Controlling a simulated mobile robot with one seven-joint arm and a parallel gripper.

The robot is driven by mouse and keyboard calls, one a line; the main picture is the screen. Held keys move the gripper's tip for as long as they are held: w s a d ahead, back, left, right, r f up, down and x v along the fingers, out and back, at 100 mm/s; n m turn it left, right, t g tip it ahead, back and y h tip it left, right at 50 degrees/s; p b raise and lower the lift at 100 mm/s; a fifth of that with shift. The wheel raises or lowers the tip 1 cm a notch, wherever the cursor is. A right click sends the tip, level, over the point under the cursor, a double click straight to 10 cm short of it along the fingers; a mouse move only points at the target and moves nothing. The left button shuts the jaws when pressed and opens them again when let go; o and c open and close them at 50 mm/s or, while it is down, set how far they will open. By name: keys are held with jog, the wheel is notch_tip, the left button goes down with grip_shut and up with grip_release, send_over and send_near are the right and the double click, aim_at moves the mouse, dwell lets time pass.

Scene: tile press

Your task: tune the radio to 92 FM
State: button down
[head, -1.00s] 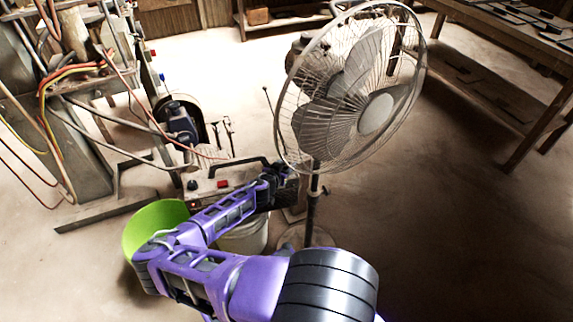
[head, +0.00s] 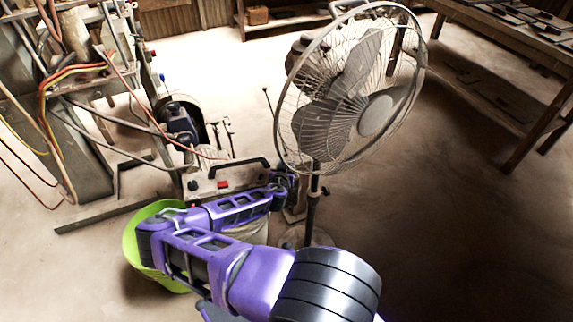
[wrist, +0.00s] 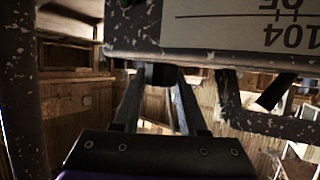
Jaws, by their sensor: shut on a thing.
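The radio (head: 235,178) is a pale box with a black carry handle and a red button, standing behind my forearm in the head view. In the wrist view its speckled, worn casing and pale tuning scale (wrist: 235,25) are close and upside down, with "104" readable on the right. I cannot make out the needle's reading. My gripper (head: 284,183) is at the radio's right end in the head view. In the wrist view its fingers (wrist: 159,84) reach up under the scale and are shut on a dark knob (wrist: 158,73). The knob is mostly hidden between the fingertips.
A standing fan (head: 350,95) is close to the right of my gripper. A green tub (head: 148,262) lies under my arm at the left. A machine with hoses (head: 75,110) stands at the back left. A wooden table (head: 500,40) is at the back right; the floor before it is clear.

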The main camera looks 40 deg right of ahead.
jog(key=n+y, duration=0.1)
jog(key=n+t+y+p, duration=0.1)
jog(key=n+t+p, duration=0.1)
jog(key=shift+s+d+r+y, duration=0.1)
jog(key=shift+d+r+y, duration=0.15)
jog(key=shift+y, duration=0.15)
jog(key=shift+a+f+n+t+y+p, duration=0.1)
jog(key=shift+n+t+y+p, duration=0.35)
jog(key=shift+n+y, duration=0.5)
jog(key=shift+a+f+n+t+y+p, duration=0.1)
jog(key=shift+n+t+y+p, duration=0.2)
jog(key=shift+n+t+y, duration=0.45)
jog(key=shift+y, duration=0.4)
jog(key=shift+c, duration=2.2)
grip_release()
jog(key=shift+g, duration=0.3)
jog(key=shift+a+f, duration=0.1)
